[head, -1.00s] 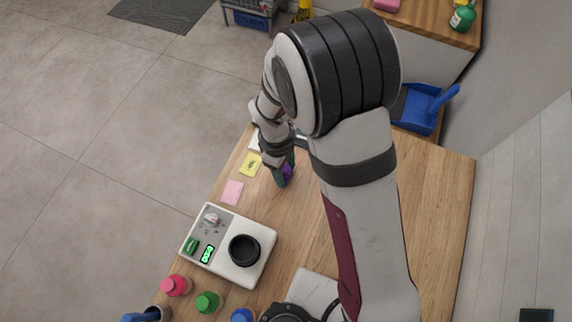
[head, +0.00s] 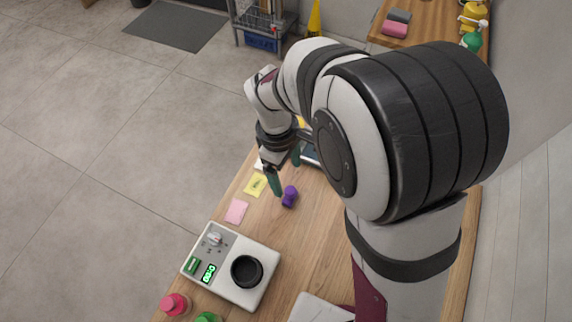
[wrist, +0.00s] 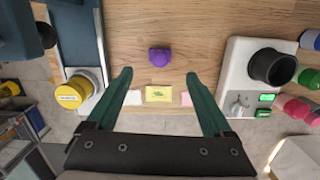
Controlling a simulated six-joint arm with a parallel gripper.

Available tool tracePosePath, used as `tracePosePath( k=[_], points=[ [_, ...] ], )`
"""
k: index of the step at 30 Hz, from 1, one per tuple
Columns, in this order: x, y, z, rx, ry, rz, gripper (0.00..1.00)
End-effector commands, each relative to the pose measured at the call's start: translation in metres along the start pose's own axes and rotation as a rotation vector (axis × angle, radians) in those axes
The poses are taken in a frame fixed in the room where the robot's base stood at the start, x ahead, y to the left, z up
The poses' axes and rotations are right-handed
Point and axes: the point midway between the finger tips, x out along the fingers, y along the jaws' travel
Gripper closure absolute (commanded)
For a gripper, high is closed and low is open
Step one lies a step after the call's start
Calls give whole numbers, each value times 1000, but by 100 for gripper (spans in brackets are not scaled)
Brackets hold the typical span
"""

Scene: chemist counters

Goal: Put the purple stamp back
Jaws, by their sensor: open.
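The purple stamp (head: 289,196) stands on the wooden counter beside the sticky notes, apart from my gripper. In the wrist view the stamp (wrist: 159,55) is ahead of the fingertips, roughly centred between them. My gripper (head: 285,172) is open and empty; its two green fingers are spread wide in the wrist view (wrist: 158,75). The yellow note (head: 255,185) bears a dark green mark; the pink note (head: 237,211) is blank. A white note (wrist: 133,97) lies on the yellow note's other side.
A white device (head: 231,264) with a black round cup and green displays stands nearby. A blue-grey stand (wrist: 83,40) with a yellow-topped round item (wrist: 74,94) is at the left in the wrist view. Bare counter surrounds the stamp.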

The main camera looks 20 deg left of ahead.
Motion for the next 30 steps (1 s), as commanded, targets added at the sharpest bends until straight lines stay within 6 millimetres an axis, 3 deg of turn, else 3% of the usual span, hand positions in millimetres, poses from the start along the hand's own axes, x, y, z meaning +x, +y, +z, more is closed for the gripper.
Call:
tracePosePath(
  k=[4,9,11,14,15,18,20,21,24,30],
  points=[
    [-24,1,0,-1,1,2,15],
    [-31,0,1,3,0,0,15],
    [-36,2,10,57,5,-5,15],
    [-61,3,68,404,38,-40,15],
    [-72,-3,101,616,54,-65,15],
    [-88,-37,170,1160,94,-142,15],
    [-91,-63,197,1451,115,-190,15],
    [-90,-78,208,1614,126,-219,15],
    [-86,-104,220,1884,143,-276,15],
    [-84,-112,222,1973,145,-297,15]
  ],
)
